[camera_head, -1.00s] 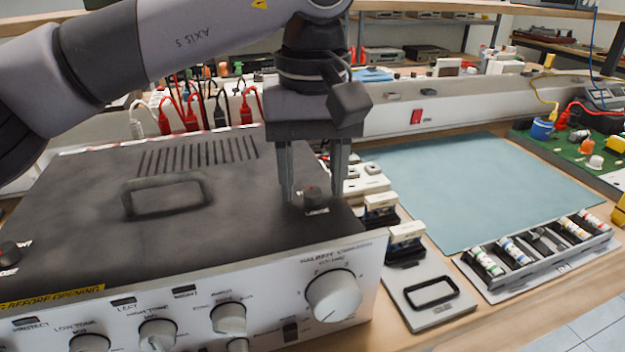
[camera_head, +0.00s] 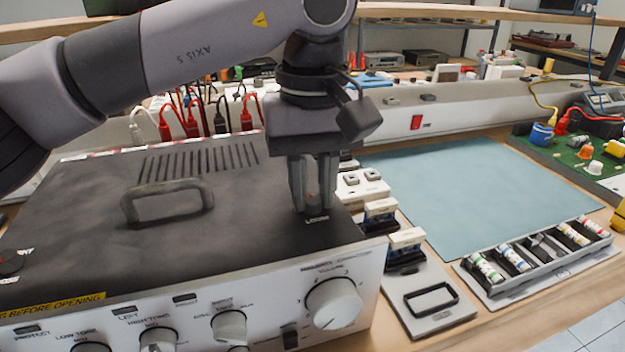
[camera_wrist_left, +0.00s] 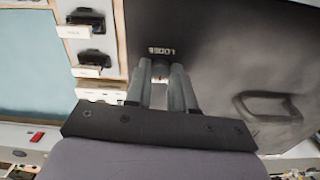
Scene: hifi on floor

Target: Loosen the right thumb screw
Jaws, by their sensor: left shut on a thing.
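The hi-fi unit (camera_head: 90,225) has a black top cover and a silver front panel. My left gripper (camera_head: 314,208) points down at the right part of the cover, beside a printed "LOOSE" label. It is shut on the right thumb screw, which is mostly hidden between the fingers; a bit of it shows in the left wrist view (camera_wrist_left: 160,68). The left wrist view also shows my left gripper's fingertips (camera_wrist_left: 161,73) close together at the screw. The left thumb screw (camera_head: 10,262) sits at the cover's left edge. My right gripper is not in view.
A black handle (camera_head: 168,203) stands on the cover. A teal mat (camera_head: 470,185) lies clear to the right. A grey tray with a black frame (camera_head: 428,312) and a rack of small bottles (camera_head: 540,255) stand front right. Cables and a red switch (camera_head: 416,123) are behind.

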